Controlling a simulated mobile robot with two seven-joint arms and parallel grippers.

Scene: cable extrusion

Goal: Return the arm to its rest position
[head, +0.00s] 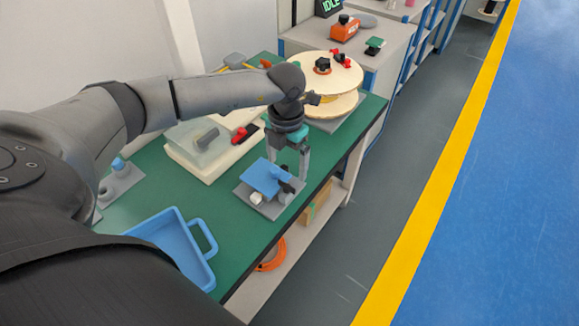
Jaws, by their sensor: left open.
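My left arm comes in from the left and reaches across the green table. My left gripper (289,158) points down, open, with its fingers above or beside a small blue-topped device on a grey base (262,193). The near fingertip overlaps the device in the picture, so I cannot tell whether they touch. I see nothing held between the fingers. My right gripper is not in view.
On the green table (165,193) are a blue handled tray (209,240), a pale box with a clear lid (190,160) and a wooden spool (343,76) behind my wrist. A grey cabinet (385,42) stands behind. Open floor lies to the right.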

